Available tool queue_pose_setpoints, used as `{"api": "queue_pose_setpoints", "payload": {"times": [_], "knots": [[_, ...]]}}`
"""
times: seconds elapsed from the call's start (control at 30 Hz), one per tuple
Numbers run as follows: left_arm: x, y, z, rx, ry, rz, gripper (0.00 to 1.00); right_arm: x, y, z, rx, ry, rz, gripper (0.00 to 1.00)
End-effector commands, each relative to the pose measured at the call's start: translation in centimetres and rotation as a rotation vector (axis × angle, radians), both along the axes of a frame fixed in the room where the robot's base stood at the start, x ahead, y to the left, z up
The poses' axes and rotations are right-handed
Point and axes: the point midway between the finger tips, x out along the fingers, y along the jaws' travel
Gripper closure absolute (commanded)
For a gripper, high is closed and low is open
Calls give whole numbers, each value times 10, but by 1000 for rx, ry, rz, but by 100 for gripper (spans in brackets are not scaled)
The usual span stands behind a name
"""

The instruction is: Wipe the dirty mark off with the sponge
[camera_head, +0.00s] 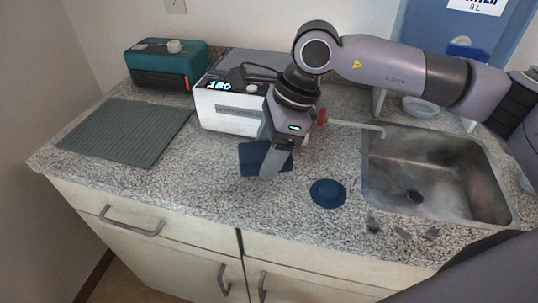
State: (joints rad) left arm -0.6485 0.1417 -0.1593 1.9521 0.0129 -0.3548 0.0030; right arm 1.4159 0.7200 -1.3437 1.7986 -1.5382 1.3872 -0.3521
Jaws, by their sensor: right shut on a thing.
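My right gripper (272,165), on the arm coming in from the right, points down over the counter in front of the white box. It is shut on a flat dark blue piece, the sponge (250,158), which shows on both sides of the fingers. Whether the sponge touches the counter I cannot tell for sure. A round dark blue patch (328,193) lies on the speckled counter to the right of the gripper, apart from the sponge; it looks like the dirty mark. My left gripper is not in view.
A metal sink (440,180) with a faucet (365,127) is at the right. A white device (228,107) with a lit display stands behind the gripper. A teal box (165,62) and a grey ribbed mat (125,132) are at the left. Small dark smudges (403,233) lie before the sink.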

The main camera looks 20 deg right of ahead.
Motion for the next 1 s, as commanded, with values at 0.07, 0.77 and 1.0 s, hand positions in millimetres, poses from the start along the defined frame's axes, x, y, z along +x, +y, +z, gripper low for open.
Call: {"api": "queue_pose_setpoints", "payload": {"times": [0.07,0.77,1.0], "knots": [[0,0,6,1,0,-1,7,1,0,11,1,-1,0,71],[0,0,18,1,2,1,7,3,1,39,2,-1,0,71],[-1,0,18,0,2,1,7,3,1,39,2,-1,0,71]]}}
